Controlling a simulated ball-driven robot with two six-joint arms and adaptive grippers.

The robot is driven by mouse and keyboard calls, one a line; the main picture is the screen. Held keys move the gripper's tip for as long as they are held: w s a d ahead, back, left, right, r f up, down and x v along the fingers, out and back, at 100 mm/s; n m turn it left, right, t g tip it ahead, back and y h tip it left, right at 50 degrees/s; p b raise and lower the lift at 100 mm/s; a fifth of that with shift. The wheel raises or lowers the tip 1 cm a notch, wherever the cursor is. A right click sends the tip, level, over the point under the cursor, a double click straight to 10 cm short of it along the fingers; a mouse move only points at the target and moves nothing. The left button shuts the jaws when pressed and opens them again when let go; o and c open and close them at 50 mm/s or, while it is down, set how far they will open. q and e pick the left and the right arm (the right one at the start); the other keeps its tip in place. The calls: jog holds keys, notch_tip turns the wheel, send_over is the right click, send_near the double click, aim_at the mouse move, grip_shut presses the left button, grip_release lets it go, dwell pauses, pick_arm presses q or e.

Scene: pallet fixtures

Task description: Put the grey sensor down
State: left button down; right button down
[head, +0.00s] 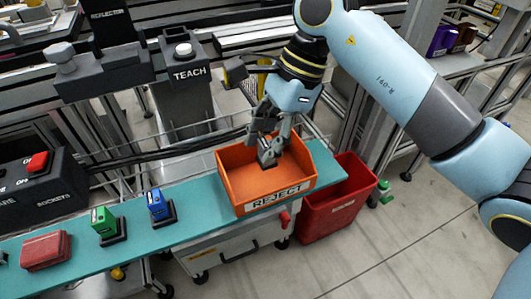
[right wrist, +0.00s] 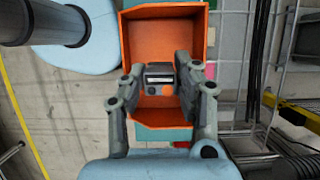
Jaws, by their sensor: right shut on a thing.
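The grey sensor (right wrist: 159,76) is between the fingers of my right gripper (right wrist: 158,82) in the right wrist view. In the head view my right gripper (head: 270,148) points down into the orange bin labelled REJECT (head: 275,200), shut on the sensor (head: 267,158). The bin's orange wall also shows in the right wrist view (right wrist: 163,25). The sensor is inside the bin's outline; I cannot tell whether it touches the bin floor. My left gripper is not in view.
The bin stands on a teal shelf (head: 190,222). A blue sensor (head: 157,205), a green sensor (head: 103,222) and a red box (head: 46,250) stand to its left. A red crate (head: 335,215) is on the right, below the shelf. The TEACH post (head: 185,75) stands behind.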

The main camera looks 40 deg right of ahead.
jog(key=shift+f, duration=2.05)
jog(key=shift+f+b, duration=0.15)
jog(key=shift+b, duration=0.25)
jog(key=c, duration=1)
grip_release()
jog(key=shift+d+r, duration=0.1)
jog(key=shift+r, duration=0.3)
jog(key=p+v, duration=0.2)
jog(key=v, duration=0.9)
jog(key=shift+d+r, duration=0.2)
jog(key=shift+r, duration=0.05)
